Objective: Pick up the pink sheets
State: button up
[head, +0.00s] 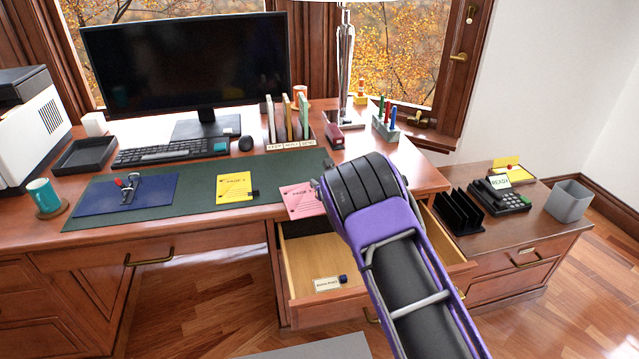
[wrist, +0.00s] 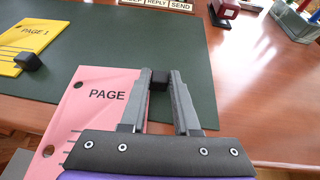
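The pink sheets (head: 299,201) lie on the desk at the front edge of the green mat, partly hidden by my arm in the head view. In the wrist view the pink sheets (wrist: 88,112) show the word "PAGE" and punched holes. A small black clip (wrist: 158,82) sits at their far right edge. My gripper (wrist: 160,76) is open above the sheets' right side. Its two fingers stand on either side of the clip, with a gap visible on the right. In the head view my arm hides most of the gripper.
The yellow sheets (head: 236,188) with a black clip lie left on the green mat (head: 185,208). An open drawer (head: 312,258) juts out below the desk front. A sorter (head: 290,140) labelled with "REPLY" and "SEND" stands behind the mat. The mat between is clear.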

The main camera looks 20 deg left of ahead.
jog(key=o, duration=0.4)
jog(key=shift+s, duration=0.1)
jog(key=p+v, duration=0.1)
jog(key=v, duration=1.6)
jog(key=shift+r, duration=0.15)
